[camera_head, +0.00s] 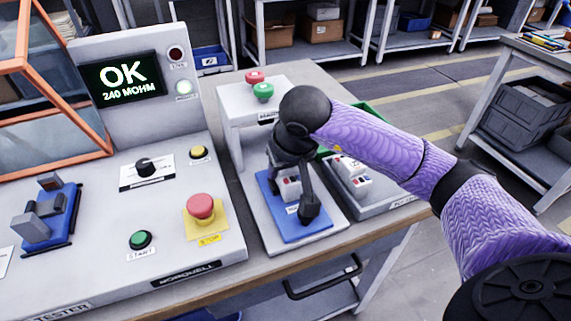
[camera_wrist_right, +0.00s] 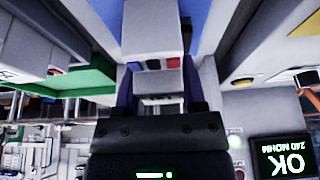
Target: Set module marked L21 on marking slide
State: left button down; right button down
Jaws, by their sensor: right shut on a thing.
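My right gripper (camera_head: 297,197) is over the blue slide (camera_head: 312,232) on the marking station. It is shut on a white module (camera_head: 291,187), which is partly hidden by the gripper in the head view. In the right wrist view the white module (camera_wrist_right: 153,25) lies between the two fingers (camera_wrist_right: 158,85), with the blue slide (camera_wrist_right: 208,22) beside it. The module's marking is not readable, and I cannot tell whether it touches the slide. My left gripper is not in view.
The marking station's raised head (camera_head: 240,100) carries a red and a green button. A grey tray (camera_head: 385,200) with white modules (camera_head: 350,172) stands to the right, a green bin (camera_head: 372,115) behind it. The tester (camera_head: 205,255) at left shows "OK 240 MOHM" and has a red stop button (camera_head: 201,207).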

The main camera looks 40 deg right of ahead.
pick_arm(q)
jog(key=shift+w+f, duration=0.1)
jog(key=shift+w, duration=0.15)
pick_arm(e)
jog(key=shift+c, duration=0.4)
grip_release()
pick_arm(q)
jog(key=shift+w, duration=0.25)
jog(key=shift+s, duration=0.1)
pick_arm(e)
jog(key=p+v, duration=0.3)
jog(key=v, duration=0.6)
jog(key=shift+r+p, duration=0.1)
jog(key=shift+p, duration=0.2)
jog(key=shift+s+r, duration=0.25)
jog(key=shift+r, duration=0.1)
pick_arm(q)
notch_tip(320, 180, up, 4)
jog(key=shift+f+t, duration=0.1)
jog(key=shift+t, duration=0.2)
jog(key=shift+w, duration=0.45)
